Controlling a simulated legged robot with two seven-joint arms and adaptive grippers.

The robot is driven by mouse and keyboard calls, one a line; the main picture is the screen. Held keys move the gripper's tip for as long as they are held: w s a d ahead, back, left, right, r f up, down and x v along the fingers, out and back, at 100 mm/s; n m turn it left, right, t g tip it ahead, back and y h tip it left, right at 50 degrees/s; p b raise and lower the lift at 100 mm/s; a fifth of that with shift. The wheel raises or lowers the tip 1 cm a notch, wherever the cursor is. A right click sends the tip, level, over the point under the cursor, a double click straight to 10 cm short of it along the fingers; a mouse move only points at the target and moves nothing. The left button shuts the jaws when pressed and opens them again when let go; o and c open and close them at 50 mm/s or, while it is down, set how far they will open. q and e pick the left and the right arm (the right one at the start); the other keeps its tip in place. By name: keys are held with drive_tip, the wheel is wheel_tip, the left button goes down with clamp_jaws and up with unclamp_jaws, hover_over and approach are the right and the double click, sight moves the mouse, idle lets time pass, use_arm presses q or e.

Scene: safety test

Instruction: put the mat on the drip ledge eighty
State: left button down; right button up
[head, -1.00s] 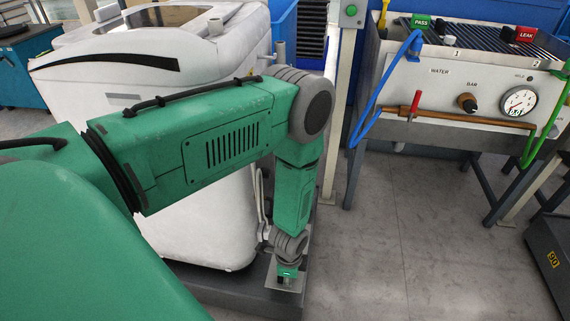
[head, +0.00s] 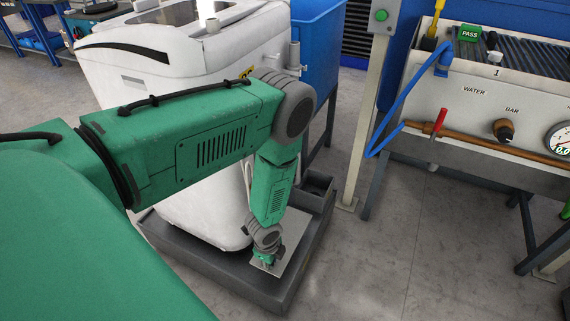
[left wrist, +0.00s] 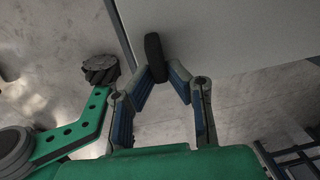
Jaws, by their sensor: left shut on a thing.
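My left gripper (head: 264,260) is low in front of the white machine, at the end of my green arm. A light grey flat plate, which looks like the mat (head: 290,240), is at its fingertips. In the left wrist view the fingers of my left gripper (left wrist: 160,75) close on a dark upright grip piece at the edge of the grey mat (left wrist: 235,30). The mat appears over the dark tray-like ledge (head: 235,284) under the machine. Whether it touches the ledge cannot be told. No number shows on this ledge. My right gripper is not in view.
The white machine (head: 195,205) stands on the dark ledge. A pale post (head: 365,110) and a test bench (head: 450,115) with a blue hose (head: 400,100) stand at the right. A blue bin (head: 315,50) is behind. The floor (head: 400,255) at the right front is clear.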

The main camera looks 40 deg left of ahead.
use_arm(q)
drive_tip(key=f+b, duration=0.2)
drive_tip(key=f, duration=0.4)
drive_tip(key=shift+a+f+b, duration=0.15)
drive_tip(key=shift+a+b, duration=0.05)
drive_tip(key=shift+b, duration=0.1)
drive_tip(key=shift+d+f, duration=0.3)
drive_tip(key=shift+f, duration=0.1)
drive_tip(key=shift+d+f+b, duration=0.2)
drive_tip(key=shift+f+b, duration=0.65)
drive_tip(key=shift+f, duration=0.6)
drive_tip(key=shift+a, duration=0.3)
drive_tip(key=c, duration=1.6)
unclamp_jaws()
drive_tip(key=shift+a, duration=0.1)
drive_tip(key=shift+o, duration=0.2)
